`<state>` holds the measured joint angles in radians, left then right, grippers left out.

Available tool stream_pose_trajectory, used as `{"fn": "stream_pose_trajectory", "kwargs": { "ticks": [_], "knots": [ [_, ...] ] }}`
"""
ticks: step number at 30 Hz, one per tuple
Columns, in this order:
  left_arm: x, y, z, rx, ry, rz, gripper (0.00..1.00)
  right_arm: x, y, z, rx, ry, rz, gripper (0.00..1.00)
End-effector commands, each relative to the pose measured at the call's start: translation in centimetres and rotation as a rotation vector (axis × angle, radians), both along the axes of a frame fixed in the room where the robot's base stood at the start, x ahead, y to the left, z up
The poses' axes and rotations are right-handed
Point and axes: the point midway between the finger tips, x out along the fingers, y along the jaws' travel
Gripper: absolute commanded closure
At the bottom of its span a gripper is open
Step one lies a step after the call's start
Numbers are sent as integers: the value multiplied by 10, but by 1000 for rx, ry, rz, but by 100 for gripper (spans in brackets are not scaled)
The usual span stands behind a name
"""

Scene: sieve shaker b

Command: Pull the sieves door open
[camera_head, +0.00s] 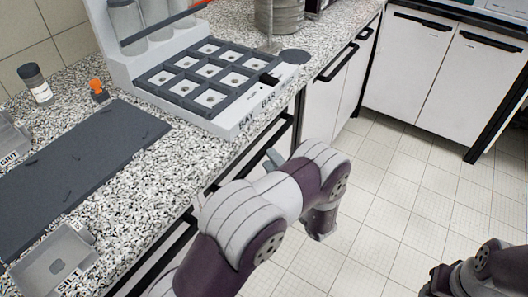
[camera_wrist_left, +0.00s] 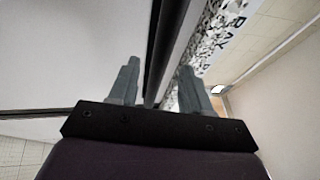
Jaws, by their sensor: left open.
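In the head view, white doors with black bar handles stand under the counter; no label names the sieves door. The nearest white door (camera_head: 321,98) has a black handle (camera_head: 338,62) and looks shut. My left gripper (camera_head: 272,158) is low in front of the counter, left of that door, partly hidden by my wrist. In the left wrist view the gripper (camera_wrist_left: 158,68) has its fingers apart. A dark bar (camera_wrist_left: 160,50) runs between and beyond them; contact cannot be told. A pale panel (camera_wrist_left: 70,55) fills the left.
A tray of compartments (camera_head: 152,80) stands on the speckled counter (camera_head: 150,180), with a stack of sieves (camera_head: 279,18) behind. A dark mat (camera_head: 80,165) lies at left. More white cabinets (camera_head: 430,65) stand at the back right. The tiled floor (camera_head: 390,200) is clear.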

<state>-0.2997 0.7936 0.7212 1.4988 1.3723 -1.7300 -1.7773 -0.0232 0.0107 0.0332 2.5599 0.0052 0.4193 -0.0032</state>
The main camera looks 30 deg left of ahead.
Motion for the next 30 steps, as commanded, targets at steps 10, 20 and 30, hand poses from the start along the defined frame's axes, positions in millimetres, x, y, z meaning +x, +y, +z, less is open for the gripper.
{"fn": "stream_pose_trajectory", "kwargs": {
  "ticks": [10, 20, 30],
  "knots": [
    [20, 39, 8, -2, -2, 0, 52, 0, 0, 0, 0, 0, 0, 57],
    [21, 40, 8, -2, -2, -1, 74, 0, 0, 0, 0, 0, 0, 57],
    [22, 39, 7, -3, -2, 4, 100, 0, 0, -1, 0, 0, 0, 57]
  ]
}}
